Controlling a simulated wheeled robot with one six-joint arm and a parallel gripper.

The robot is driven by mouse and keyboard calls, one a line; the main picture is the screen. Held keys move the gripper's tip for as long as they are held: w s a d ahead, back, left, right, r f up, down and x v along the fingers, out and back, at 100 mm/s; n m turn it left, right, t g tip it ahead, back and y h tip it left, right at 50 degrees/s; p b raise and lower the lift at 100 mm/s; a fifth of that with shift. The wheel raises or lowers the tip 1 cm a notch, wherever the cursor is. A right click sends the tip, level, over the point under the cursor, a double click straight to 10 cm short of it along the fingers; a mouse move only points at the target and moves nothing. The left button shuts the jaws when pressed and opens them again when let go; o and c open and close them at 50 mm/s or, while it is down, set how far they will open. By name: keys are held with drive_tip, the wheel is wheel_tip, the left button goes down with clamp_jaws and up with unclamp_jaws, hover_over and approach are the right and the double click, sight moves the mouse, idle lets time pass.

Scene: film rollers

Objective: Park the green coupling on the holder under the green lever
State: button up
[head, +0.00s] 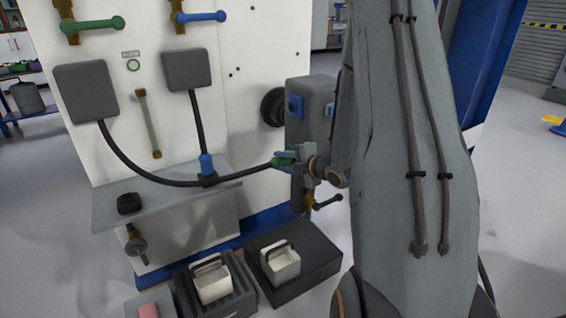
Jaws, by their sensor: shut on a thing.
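The green coupling (281,160) is at the end of a black hose (150,177) that runs from the left grey box (86,91). My gripper (291,158) is shut on the coupling, to the right of the shelf (160,207) and apart from it. The green lever (93,26) is at the top left of the white panel. Below it, at the shelf's left end, is a dark holder (129,203) with nothing on it. A second holder (208,180) carries the upright blue coupling (206,164).
The blue lever (203,16) is at the top. A grey housing (312,100) stands close behind my gripper, with a small black-handled valve (325,202) below. The shelf between the holders is clear.

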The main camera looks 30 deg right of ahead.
sight(273, 165)
drive_tip(key=shift+a, duration=0.15)
drive_tip(key=shift+a, duration=0.55)
drive_tip(key=shift+a, duration=0.35)
drive_tip(key=shift+a, duration=0.3)
drive_tip(key=shift+a, duration=0.35)
drive_tip(key=shift+a, duration=0.35)
drive_tip(key=shift+a, duration=0.3)
